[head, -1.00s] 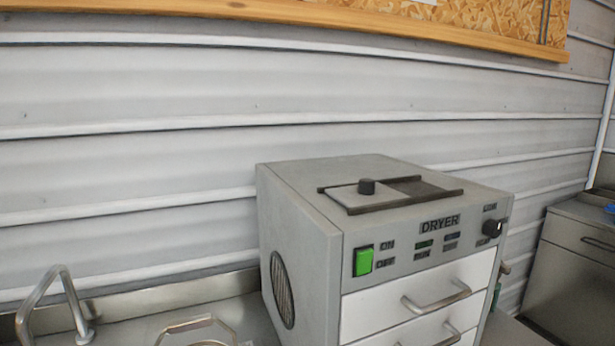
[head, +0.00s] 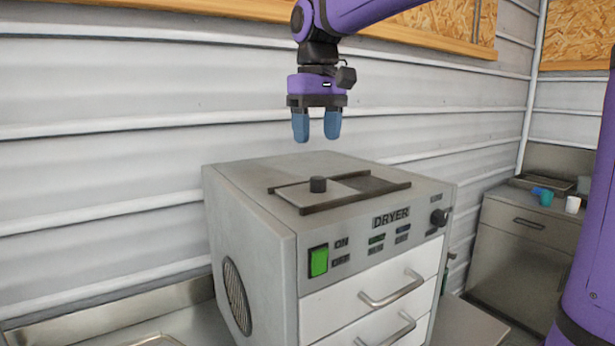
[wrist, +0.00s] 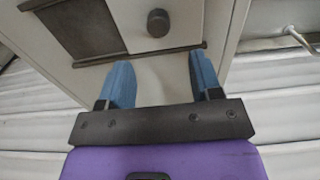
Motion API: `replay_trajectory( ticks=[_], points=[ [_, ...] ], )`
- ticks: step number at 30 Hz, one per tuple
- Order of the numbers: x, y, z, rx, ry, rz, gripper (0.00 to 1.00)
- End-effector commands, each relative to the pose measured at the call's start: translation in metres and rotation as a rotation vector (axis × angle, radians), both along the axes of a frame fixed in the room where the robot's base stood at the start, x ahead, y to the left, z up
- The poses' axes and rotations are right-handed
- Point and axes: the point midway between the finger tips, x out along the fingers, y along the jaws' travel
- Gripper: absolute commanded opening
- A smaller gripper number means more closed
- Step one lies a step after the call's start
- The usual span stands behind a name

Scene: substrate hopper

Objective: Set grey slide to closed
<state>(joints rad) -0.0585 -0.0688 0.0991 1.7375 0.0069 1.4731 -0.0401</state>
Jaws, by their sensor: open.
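The grey slide (head: 312,191) is a flat plate with a dark round knob (head: 318,184), set between two dark rails on top of the dryer (head: 250,215). The plate sits at the left of the rails, and a dark opening (head: 374,185) shows at the right. My gripper (head: 316,138) is open and empty, above the knob with a clear gap in the head view. In the wrist view the knob (wrist: 158,22) shows beyond the blue fingers, apart from them, with the slide plate (wrist: 138,18) around it and the dark opening (wrist: 85,28) to its left.
The dryer front has a green switch (head: 318,261), a black dial (head: 439,217) and drawers with a metal handle (head: 392,289). A corrugated wall (head: 120,140) stands behind. A counter (head: 520,235) with small cups is at the right.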

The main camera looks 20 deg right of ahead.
Motion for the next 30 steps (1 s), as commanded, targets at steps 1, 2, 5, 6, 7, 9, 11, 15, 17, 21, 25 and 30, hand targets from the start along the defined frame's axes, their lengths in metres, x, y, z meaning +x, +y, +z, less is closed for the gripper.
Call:
replay_trajectory(
  ticks=[1, 2, 5, 6, 7, 9, 11, 15, 17, 21, 25, 30],
  points=[
    [-0.001, 0.0, -0.009, -0.001, 0.004, 0.0, 0.59],
    [-0.001, 0.0, -0.014, -0.001, 0.003, 0.0, 0.59],
    [-0.001, 0.0, -0.033, -0.001, 0.003, 0.0, 0.59],
    [-0.001, 0.0, -0.04, -0.001, 0.004, 0.0, 0.59],
    [-0.001, 0.0, -0.045, -0.001, 0.003, 0.0, 0.59],
    [-0.001, 0.0, -0.057, 0.0, 0.002, -0.001, 0.59],
    [-0.001, 0.0, -0.065, -0.001, 0.003, 0.0, 0.59],
    [-0.001, 0.0, -0.08, 0.0, 0.001, -0.001, 0.59],
    [-0.001, 0.0, -0.083, 0.0, 0.0, -0.001, 0.59],
    [-0.001, 0.0, -0.088, 0.0, 0.0, 0.0, 0.59],
    [0.0, 0.0, -0.088, 0.0, -0.001, -0.001, 0.59],
    [0.0, 0.0, -0.088, 0.0, -0.001, 0.0, 0.43]
  ],
)
